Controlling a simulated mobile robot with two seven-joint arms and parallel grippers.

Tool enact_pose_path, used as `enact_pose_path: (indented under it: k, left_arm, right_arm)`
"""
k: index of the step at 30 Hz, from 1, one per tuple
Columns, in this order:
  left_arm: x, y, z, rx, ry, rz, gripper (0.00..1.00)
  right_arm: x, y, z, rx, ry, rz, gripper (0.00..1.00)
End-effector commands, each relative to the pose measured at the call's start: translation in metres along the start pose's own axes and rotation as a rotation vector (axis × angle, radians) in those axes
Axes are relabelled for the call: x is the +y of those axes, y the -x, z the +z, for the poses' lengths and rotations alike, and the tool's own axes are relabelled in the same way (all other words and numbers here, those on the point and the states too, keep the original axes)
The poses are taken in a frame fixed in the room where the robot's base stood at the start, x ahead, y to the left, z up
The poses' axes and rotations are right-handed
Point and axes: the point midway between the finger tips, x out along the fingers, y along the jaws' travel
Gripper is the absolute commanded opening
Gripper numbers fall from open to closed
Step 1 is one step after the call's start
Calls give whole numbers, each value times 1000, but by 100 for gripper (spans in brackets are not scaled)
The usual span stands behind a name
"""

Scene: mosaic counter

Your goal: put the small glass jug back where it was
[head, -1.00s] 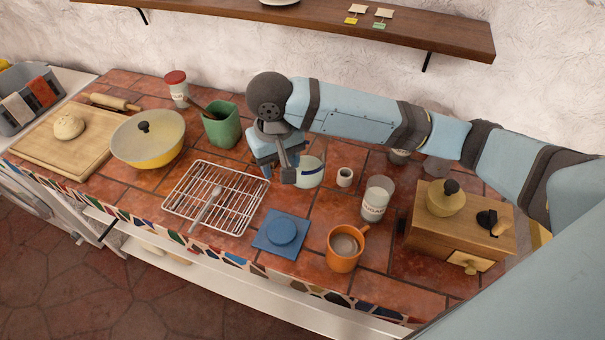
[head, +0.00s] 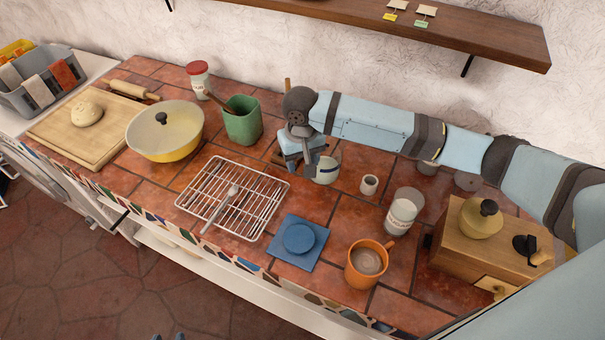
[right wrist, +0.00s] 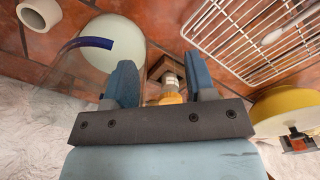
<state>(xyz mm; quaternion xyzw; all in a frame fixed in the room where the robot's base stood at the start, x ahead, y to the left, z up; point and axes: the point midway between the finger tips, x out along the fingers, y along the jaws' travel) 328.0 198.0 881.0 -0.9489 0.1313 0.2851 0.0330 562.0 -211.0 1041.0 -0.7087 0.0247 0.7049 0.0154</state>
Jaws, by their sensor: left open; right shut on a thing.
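The small glass jug (head: 327,173) is clear with whitish contents and a blue handle, at the back middle of the counter. My right gripper (head: 311,166) is at its left side, shut on it and partly covering it. In the right wrist view the jug (right wrist: 108,55) shows beside the left finger of my right gripper (right wrist: 160,80); the exact contact is unclear. I cannot tell whether the jug touches the counter. Only the tips of my left gripper (head: 169,336) show, open, at the bottom edge of the head view.
A small white cup (head: 369,185), a sugar jar (head: 402,213) and an orange mug (head: 367,262) stand right of the jug. A wire rack (head: 262,222) and a green pot (head: 243,122) are to the left. A wooden item (head: 287,85) is partly hidden behind my right gripper.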

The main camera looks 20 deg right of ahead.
Motion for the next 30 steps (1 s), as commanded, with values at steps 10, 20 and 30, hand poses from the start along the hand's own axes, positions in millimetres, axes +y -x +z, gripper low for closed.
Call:
enact_pose_path:
  k: [10, 20, 30]
  left_arm:
    - [0, 0, -1, -2, 1, -1, 43]
    - [1, 1, -3, -1, 1, 1, 43]
    - [2, 2, -5, 0, 1, 1, 43]
  right_arm:
    - [0, -32, 1, -1, -1, 1, 8]
    - [-1, -60, 0, 2, 0, 0, 8]
    - [-1, -64, 0, 1, 0, 0, 73]
